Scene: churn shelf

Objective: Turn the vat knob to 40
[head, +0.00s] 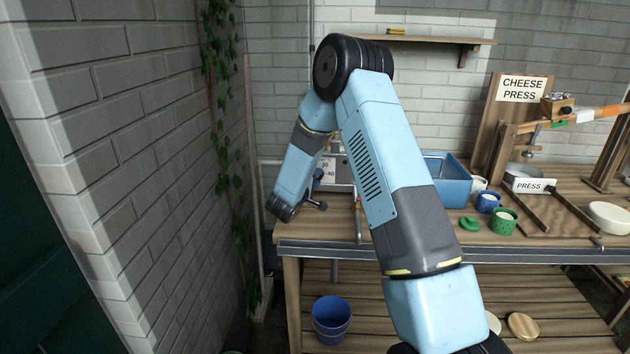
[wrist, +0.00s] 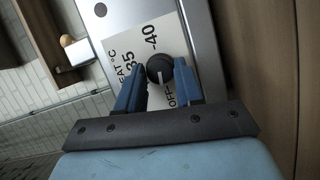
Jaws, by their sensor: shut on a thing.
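The vat knob (wrist: 160,68) is round and black, with a pale mark on its lower face. My gripper (wrist: 159,85) is shut on the knob, with one blue finger on each side of it. The white dial plate (wrist: 142,42) around it reads "35", "40" and "OFF", tilted in the wrist view. The pale mark's exact setting is hard to tell. The knob is not clearly visible there.
A blue basin (head: 450,185) is right of the panel on the wooden bench (head: 400,242). Small pots, including a green one (head: 503,221), and the cheese press (head: 495,130) stand farther right. A brick wall (head: 110,140) with ivy is close on the left.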

